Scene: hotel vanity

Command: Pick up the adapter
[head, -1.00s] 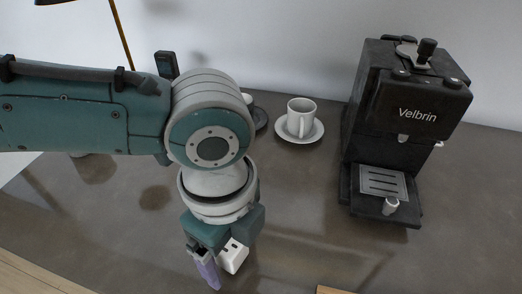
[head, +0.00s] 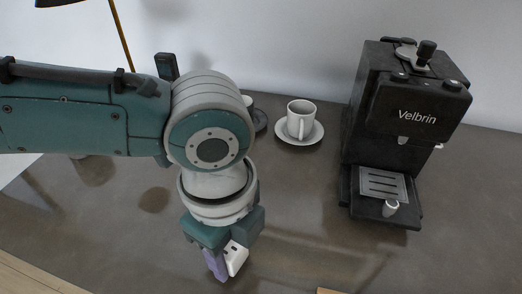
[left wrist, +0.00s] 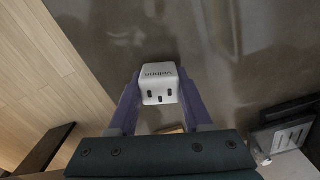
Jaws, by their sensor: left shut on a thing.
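The adapter (left wrist: 159,84) is a small white block with dark slots and lettering. In the left wrist view it sits between the two purple fingers of my left gripper (left wrist: 158,98), which are shut on it. In the head view my left gripper (head: 226,262) points down over the front part of the counter, with the white adapter (head: 236,257) showing at the right of the purple finger. I cannot tell whether the adapter touches the counter. My right gripper is not in view.
A black coffee machine (head: 405,130) stands at the right of the dark counter (head: 300,215). A white cup (head: 300,116) on a saucer (head: 312,136) is at the back middle. A brown edge of something (head: 330,291) shows at the bottom. The counter between is clear.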

